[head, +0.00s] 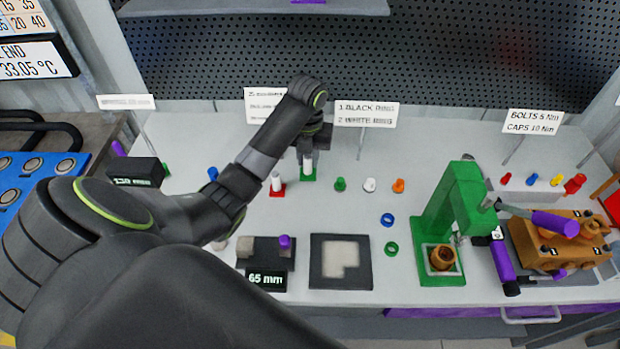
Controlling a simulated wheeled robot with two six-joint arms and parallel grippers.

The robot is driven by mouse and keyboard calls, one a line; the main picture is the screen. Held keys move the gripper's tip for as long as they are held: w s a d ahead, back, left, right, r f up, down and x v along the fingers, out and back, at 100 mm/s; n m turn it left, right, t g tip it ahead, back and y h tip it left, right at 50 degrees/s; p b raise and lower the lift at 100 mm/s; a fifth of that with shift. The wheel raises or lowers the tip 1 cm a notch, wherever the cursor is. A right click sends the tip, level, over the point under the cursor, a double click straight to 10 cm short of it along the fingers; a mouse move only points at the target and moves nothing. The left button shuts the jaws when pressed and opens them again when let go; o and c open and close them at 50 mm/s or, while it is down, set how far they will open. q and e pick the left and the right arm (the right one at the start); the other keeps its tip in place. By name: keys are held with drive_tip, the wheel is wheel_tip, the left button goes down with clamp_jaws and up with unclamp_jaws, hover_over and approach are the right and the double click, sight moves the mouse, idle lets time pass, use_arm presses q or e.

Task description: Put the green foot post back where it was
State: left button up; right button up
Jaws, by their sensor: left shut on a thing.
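The green foot post (308,170) is a white post on a green square foot, near the middle of the bench. My left gripper (311,150) is above it, pointing down, with its jaws shut on the upper part of the post. The post looks upright. I cannot tell whether its foot touches the bench top. A similar post with a red foot (277,185) stands just to its left and nearer. My left arm comes in from the left and hides much of the bench there. My right gripper is not in view.
Green, white and orange small parts (370,185) stand in a row to the right. A green press (455,210) and a brown pump block (555,240) stand further right. A dark tray (318,275) lies in front. Label signs (365,114) stand behind.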

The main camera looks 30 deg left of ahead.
sight(309, 176)
use_arm(q)
drive_tip(key=f+b, duration=0.2)
drive_tip(key=f, duration=0.2)
drive_tip(key=shift+w+f+b, duration=0.1)
drive_tip(key=shift+w+b, duration=0.15)
drive_tip(key=shift+b, duration=0.15)
drive_tip(key=shift+f, duration=0.2)
drive_tip(key=shift+f+b, duration=0.35)
drive_tip(key=shift+b, duration=0.3)
drive_tip(key=shift+f, duration=1.25)
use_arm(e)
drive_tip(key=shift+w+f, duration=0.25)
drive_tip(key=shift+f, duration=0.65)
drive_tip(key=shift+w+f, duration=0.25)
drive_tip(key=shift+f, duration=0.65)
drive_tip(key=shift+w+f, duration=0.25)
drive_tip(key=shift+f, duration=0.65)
use_arm(q)
drive_tip(key=shift+s+f, duration=0.1)
drive_tip(key=shift+f, duration=0.05)
drive_tip(key=o, duration=0.8)
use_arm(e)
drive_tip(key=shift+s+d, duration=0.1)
